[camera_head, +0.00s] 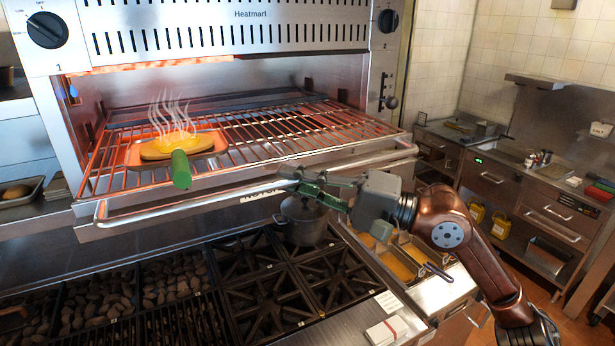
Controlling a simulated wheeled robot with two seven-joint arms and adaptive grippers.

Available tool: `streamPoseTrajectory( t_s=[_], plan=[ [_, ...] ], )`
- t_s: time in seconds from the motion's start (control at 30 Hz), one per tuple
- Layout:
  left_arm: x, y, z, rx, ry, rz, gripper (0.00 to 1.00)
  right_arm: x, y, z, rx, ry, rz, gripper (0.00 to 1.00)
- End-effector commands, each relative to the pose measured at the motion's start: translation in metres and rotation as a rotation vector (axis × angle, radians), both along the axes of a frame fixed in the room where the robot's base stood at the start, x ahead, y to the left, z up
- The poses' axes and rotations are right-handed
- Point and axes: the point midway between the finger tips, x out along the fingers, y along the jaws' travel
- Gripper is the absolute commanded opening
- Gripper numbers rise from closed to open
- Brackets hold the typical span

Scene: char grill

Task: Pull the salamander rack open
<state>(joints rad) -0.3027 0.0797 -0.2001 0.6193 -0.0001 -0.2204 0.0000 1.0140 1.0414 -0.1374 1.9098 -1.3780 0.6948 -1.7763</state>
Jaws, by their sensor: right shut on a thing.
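The salamander (250,14) is a steel grill marked Heatmarl, with its heat glowing orange inside. Its wire rack (270,130) sticks out at the front, with a long steel bar handle (150,214) across its front edge. A steaming piece of food on a tray (136,152) with a green handle (181,170) rests on the left of the rack. My right gripper (300,182) is at the bar handle, right of its middle, shut on it; the fingers partly hide the bar. My left gripper is not in view.
Below are burners (255,285) with a lidded pot (302,222) close under my right gripper, and a charcoal grill (110,290) at left. Food pans (395,262) stand right of the burners. A counter with drawers (490,175) is at the back right.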

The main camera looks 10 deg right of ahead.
Motion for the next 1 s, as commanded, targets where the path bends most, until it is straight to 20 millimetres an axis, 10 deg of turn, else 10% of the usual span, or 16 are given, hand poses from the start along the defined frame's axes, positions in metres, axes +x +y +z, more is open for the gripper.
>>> streamPoseTrajectory(
  t_s=[0.47, 0.73, 1.0],
  plan=[
    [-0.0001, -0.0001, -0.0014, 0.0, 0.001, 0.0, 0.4, -0.0076, 0.0022, 0.0071, 0.011, -0.009, 0.012, 0.0],
    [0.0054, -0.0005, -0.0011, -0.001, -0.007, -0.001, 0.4, -0.007, 0.0019, 0.0055, 0.01, -0.007, 0.01, 0.28],
    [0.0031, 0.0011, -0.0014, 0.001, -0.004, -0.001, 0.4, -0.0063, 0.002, 0.0027, 0.005, -0.003, 0.009, 0.3]
  ],
)
